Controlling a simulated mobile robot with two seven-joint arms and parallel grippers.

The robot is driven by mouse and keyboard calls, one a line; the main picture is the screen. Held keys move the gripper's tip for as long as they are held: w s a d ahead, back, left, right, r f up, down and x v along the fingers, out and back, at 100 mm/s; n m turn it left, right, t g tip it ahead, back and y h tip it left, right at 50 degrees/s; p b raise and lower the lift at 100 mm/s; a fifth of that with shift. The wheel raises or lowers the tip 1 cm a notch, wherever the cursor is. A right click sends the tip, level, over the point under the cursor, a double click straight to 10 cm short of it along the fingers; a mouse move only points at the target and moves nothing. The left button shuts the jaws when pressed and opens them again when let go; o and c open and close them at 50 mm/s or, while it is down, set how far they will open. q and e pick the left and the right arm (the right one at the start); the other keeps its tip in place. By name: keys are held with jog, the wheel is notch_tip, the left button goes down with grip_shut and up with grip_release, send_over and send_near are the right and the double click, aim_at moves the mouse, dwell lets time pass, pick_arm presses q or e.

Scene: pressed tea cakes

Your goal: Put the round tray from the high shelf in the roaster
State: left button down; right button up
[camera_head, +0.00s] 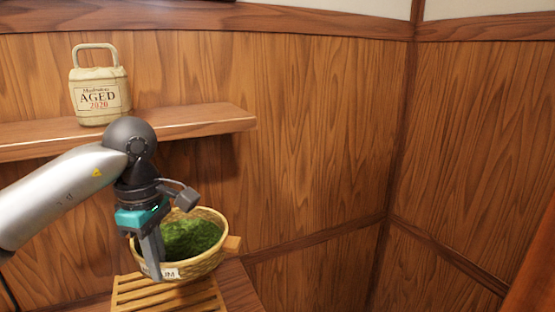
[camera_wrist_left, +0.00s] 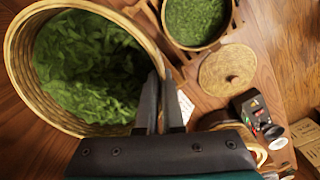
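The round tray (camera_head: 215,262) is a woven basket filled with green leaves, with a white label ending in "UM" on its front. It is above a slatted wooden rack (camera_head: 135,295); I cannot tell whether they touch. My left gripper (camera_head: 155,272) points down at the tray's near rim. In the left wrist view the tray (camera_wrist_left: 20,60) fills the upper left, and the gripper (camera_wrist_left: 163,85) has its fingers close together on either side of the rim, pinching it. My right gripper is not in view. I cannot clearly identify the roaster.
A cream container marked "AGED 2020" (camera_head: 98,97) stands on the wall shelf (camera_head: 215,118) close above my left arm. The left wrist view shows another leaf-filled basket (camera_wrist_left: 195,18), a round woven lid (camera_wrist_left: 227,72) and a dark box with knobs (camera_wrist_left: 250,105) below.

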pick_arm(q)
jog(key=s+d+f+m+b, duration=0.5)
jog(key=s+f+m, duration=0.4)
jog(key=m, duration=0.7)
notch_tip(320, 180, down, 3)
jog(key=shift+s+r+b, duration=0.15)
jog(key=shift+s+b, duration=0.15)
jog(key=shift+s, duration=0.1)
jog(key=shift+d, duration=0.1)
jog(key=shift+s, duration=0.1)
